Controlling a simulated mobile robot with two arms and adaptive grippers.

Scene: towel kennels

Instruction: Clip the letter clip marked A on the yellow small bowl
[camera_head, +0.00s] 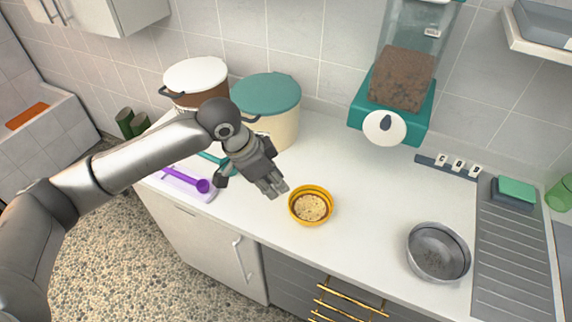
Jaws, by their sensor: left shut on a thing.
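The yellow small bowl (297,216) stands upright on the white counter, with pale, grainy food inside. My left gripper (271,186) reaches in from the left and is just left of the bowl and above it, apart from its rim. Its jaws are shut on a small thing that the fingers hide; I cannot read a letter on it. None of those reads clearly as A, and the strip's left end is bare. My right gripper is not in view.
A grey metal bowl (466,262) stands at right, beside a ridged drainer (512,262). A teal dispenser (357,112) and two lidded tubs (268,92) stand behind. A purple scoop (202,186) lies at left. The counter between the two bowls is clear.

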